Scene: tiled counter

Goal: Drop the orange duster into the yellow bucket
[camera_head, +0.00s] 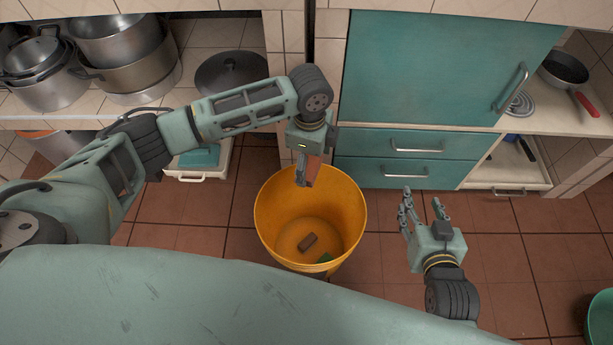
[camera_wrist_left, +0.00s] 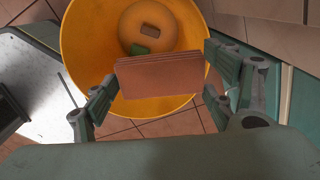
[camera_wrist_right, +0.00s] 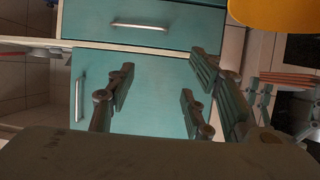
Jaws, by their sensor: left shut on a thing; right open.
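The yellow bucket (camera_head: 275,225) stands on the tiled floor in the middle of the head view, open side up. My left gripper (camera_head: 305,182) is over the bucket's far rim, pointing down. It is shut on the orange duster (camera_head: 313,171), a flat orange-brown block. In the left wrist view the duster (camera_wrist_left: 160,85) sits between the fingers, with the bucket (camera_wrist_left: 85,60) below it. A small brown block (camera_head: 307,242) and a green item (camera_head: 325,258) lie inside the bucket. My right gripper (camera_head: 420,205) is open and empty, to the right of the bucket.
A teal cabinet with drawers (camera_head: 415,145) stands behind the bucket. Shelves with metal pots (camera_head: 125,50) are at the back left. A pan (camera_head: 565,68) lies on the right shelf. A green container (camera_head: 600,322) is at the lower right.

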